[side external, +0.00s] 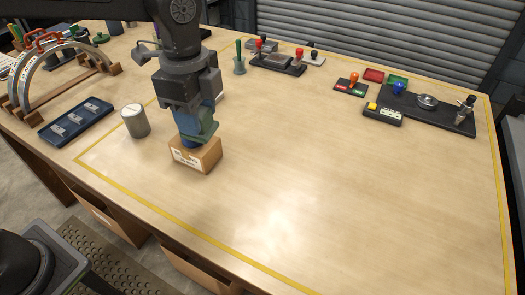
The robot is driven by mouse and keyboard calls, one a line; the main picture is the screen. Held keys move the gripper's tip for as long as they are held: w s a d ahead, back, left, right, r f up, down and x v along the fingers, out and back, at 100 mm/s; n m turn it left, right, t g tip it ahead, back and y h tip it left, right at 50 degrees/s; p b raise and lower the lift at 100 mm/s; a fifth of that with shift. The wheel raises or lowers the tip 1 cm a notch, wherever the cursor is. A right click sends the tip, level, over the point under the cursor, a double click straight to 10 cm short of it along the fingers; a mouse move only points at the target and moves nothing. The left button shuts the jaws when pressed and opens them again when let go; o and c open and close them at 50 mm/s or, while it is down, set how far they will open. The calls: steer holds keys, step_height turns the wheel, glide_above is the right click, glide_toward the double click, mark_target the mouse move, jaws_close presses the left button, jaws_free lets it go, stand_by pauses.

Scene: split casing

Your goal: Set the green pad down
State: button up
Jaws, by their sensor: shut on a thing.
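My gripper (196,141) points down at the cardboard box (197,157) with a printed label, left of the table's middle. Its jaws are shut on a dark green piece, which looks like the green pad (209,131). The pad is small and partly hidden by the jaws, and a blue part shows beside it. The jaw ends overlap the box's top in this view. I cannot tell whether the pad touches the box.
A grey cylinder (135,121) stands close left of the box, with a dark blue tray (76,121) and an arched metal frame (50,65) beyond. Black fixtures (428,109) and red and green blocks are at the back right. The table's middle and front are clear.

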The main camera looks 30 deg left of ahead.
steer(key=w+a+n, duration=0.1)
steer(key=w+a, duration=0.2)
steer(key=w, duration=0.5)
steer(key=w+a+n, duration=0.2)
steer(key=w+a, duration=0.1)
steer(key=w, duration=0.5)
glide_above(268, 151)
step_height(268, 151, down, 13)
steer(key=shift+d+r, duration=0.1)
steer(key=shift+r, duration=0.1)
steer(key=shift+f, duration=1.95)
steer(key=shift+f, duration=0.1)
steer(key=shift+f, duration=0.15)
steer(key=o, duration=0.9)
steer(key=shift+o, duration=0.2)
